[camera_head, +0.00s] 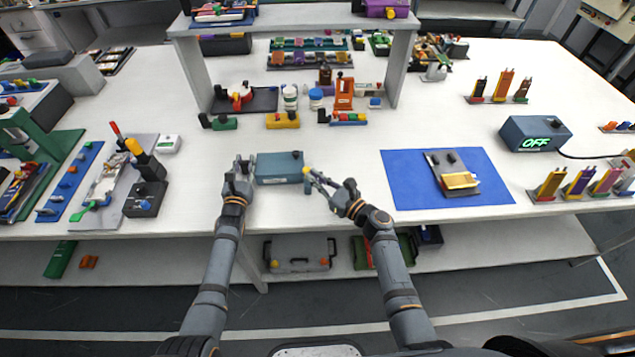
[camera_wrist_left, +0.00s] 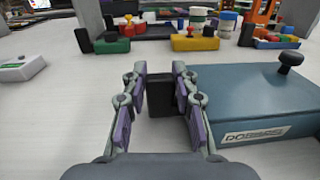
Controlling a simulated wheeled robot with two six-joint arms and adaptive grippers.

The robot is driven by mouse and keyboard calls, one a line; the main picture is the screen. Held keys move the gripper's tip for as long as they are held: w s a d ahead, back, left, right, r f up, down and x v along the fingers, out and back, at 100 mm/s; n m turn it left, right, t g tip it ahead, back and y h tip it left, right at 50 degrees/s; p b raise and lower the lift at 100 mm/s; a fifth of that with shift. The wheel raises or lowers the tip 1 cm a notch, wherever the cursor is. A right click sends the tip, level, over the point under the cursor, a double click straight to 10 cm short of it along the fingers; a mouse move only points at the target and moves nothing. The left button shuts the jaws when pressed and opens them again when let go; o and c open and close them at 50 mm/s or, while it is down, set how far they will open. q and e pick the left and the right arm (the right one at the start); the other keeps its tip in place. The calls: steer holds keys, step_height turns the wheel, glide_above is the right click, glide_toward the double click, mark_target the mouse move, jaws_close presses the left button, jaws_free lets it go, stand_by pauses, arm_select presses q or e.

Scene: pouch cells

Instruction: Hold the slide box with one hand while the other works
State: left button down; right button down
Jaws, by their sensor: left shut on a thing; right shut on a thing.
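The slide box (camera_head: 280,168) is a blue-grey box lying on the white bench, with a dark knob on top. In the left wrist view the box (camera_wrist_left: 262,98) shows a pale label on its near side. My left gripper (camera_head: 244,166) is at its left end; in the wrist view its fingers (camera_wrist_left: 160,100) are shut around a black block (camera_wrist_left: 187,92) at that end. My right gripper (camera_head: 318,180) is beside the box's right end, shut on a slim yellow-tipped piece (camera_head: 308,171). What this piece is, and whether it touches the box, I cannot tell.
A blue mat (camera_head: 400,180) with a grey fixture lies to the right. A grey box reading OFF (camera_head: 535,133) stands further right. Small blocks and jars (camera_head: 290,98) stand behind, under a shelf (camera_head: 300,22). Bench left of my left gripper is clear up to a black block (camera_head: 145,199).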

arm_select(q)
steer(key=shift+d, duration=0.1)
arm_select(e)
steer(key=v, duration=1.4)
arm_select(q)
steer(key=c, duration=1)
jaws_free()
steer(key=shift+s, duration=0.1)
